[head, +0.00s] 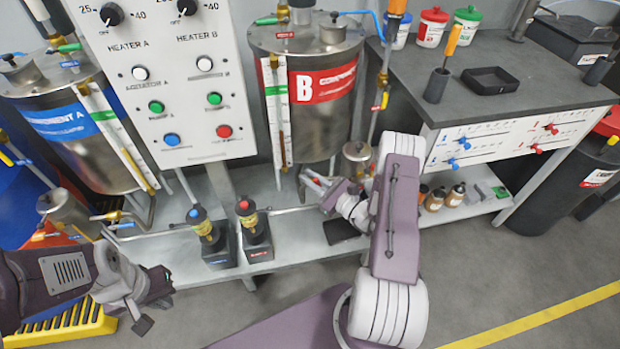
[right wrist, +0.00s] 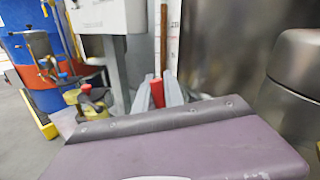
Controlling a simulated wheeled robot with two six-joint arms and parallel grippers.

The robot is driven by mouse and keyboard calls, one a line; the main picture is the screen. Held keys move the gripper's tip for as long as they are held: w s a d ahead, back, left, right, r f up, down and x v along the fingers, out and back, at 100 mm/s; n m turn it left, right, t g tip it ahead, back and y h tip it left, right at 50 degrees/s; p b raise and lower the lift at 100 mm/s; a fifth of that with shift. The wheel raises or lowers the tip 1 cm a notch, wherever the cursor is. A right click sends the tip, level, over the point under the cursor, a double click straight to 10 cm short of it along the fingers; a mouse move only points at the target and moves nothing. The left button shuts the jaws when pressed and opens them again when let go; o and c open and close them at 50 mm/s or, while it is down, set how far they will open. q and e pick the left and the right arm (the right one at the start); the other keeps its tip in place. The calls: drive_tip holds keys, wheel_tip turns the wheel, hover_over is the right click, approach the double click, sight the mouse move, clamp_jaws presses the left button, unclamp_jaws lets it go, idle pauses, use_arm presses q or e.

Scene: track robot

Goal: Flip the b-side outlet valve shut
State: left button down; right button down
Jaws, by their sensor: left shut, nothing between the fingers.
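In the right wrist view, the red handle (right wrist: 157,93) stands between the two grey fingers of my right gripper (right wrist: 160,98). I cannot tell whether the fingers press on it. The valve body is mostly hidden by my gripper and arm. My left gripper (head: 150,309) is shut and empty at the lower left, away from the B valve.
Two small pumps, one blue-topped (head: 205,235) and one red-topped (head: 252,225), stand on the shelf. A small metal pot (head: 357,158) is close behind my right arm.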

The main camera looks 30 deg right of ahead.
drive_tip(key=m+t, duration=0.1)
drive_tip(key=d+m+t+b, duration=0.1)
drive_tip(key=m, duration=0.1)
drive_tip(key=shift+s+d+r, duration=0.2)
drive_tip(key=shift+r, duration=0.1)
drive_tip(key=c, duration=1.4)
unclamp_jaws()
drive_tip(key=shift+c, duration=0.2)
drive_tip(key=p+v, duration=0.1)
drive_tip(key=v, duration=0.8)
drive_tip(key=shift+d, duration=0.1)
